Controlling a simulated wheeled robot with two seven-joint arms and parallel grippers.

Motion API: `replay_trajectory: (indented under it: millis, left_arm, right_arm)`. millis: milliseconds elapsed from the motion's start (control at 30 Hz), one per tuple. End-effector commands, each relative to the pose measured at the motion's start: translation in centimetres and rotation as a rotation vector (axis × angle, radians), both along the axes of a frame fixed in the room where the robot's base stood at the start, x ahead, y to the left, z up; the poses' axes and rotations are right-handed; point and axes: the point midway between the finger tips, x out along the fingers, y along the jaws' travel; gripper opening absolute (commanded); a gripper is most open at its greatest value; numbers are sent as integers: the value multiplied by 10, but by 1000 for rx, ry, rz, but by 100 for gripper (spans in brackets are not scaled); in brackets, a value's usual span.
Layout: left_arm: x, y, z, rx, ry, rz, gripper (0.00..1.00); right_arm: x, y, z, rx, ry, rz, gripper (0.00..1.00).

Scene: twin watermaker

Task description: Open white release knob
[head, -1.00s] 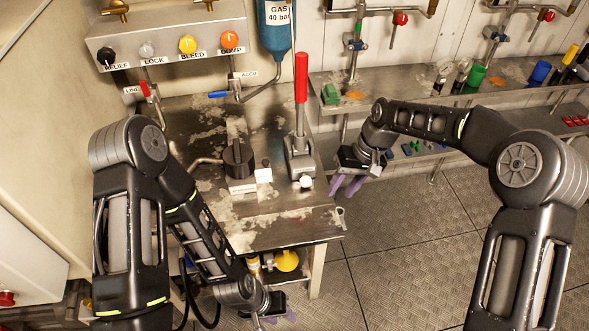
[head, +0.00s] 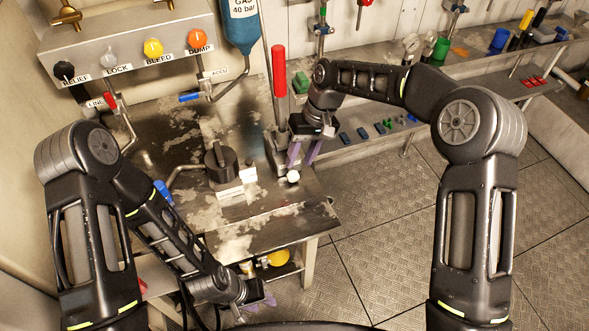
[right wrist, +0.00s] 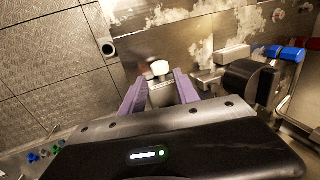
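The white release knob (head: 293,176) sits at the front foot of the hand pump (head: 279,150), which has a red upright lever. In the right wrist view the knob (right wrist: 160,67) shows just beyond the fingertips, roughly between them. My right gripper (head: 302,157) is open, its purple fingers apart and empty, beside the pump foot and close to the knob. The fingers (right wrist: 158,85) stand on either side of the knob's line in the right wrist view; I see no contact. My left gripper (head: 266,302) is low in front of the bench; its finger gap is unclear.
A black round cap (head: 221,161) and white blocks stand left of the pump on the worn metal bench (head: 250,225). A valve panel (head: 130,45) is behind. A shelf with small tools (head: 362,134) lies to the right. The floor (head: 400,235) is open.

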Motion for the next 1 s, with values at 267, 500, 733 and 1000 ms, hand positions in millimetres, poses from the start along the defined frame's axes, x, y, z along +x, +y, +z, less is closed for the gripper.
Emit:
replay_trajectory:
  millis: [267, 500, 733, 1000]
  left_arm:
    - [-1, 1, 10, 3, 3, 1, 37]
    - [-2, 1, 11, 3, 4, 2, 37]
    - [-2, 1, 11, 3, 4, 2, 37]
    - [-2, 1, 11, 3, 4, 2, 37]
  right_arm:
    - [-4, 11, -40, -1, 2, 2, 37]
    - [-5, 15, -53, 0, 0, 1, 37]
    - [-5, 15, -53, 0, 0, 1, 33]
    - [-5, 15, -52, 0, 0, 1, 11]
